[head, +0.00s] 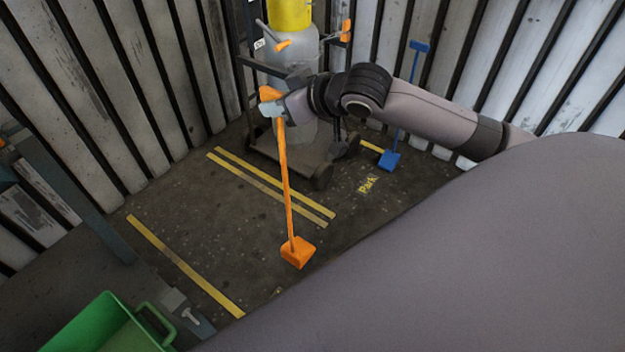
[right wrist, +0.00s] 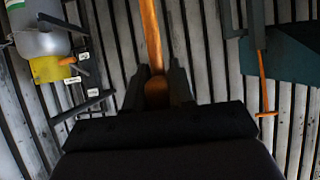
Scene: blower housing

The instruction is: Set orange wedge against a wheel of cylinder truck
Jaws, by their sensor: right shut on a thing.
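The orange wedge (head: 297,252) is a block at the lower end of a long orange handle (head: 285,180). It is at or just above the dark floor, in front of the cylinder truck; I cannot tell if it touches. My right gripper (head: 277,108) is shut on the handle near its top; the handle also shows between the fingers in the right wrist view (right wrist: 152,40). The cylinder truck (head: 285,150) stands upright at the back, carrying a grey cylinder with a yellow top (head: 289,14). A dark wheel (head: 321,176) shows at its front right, apart from the wedge. My left gripper is out of view.
A blue wedge with a blue handle (head: 389,160) stands by the back wall, right of the truck. Yellow lines (head: 185,265) mark the floor. A green bin (head: 95,325) is at lower left. Corrugated walls close off the back and left.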

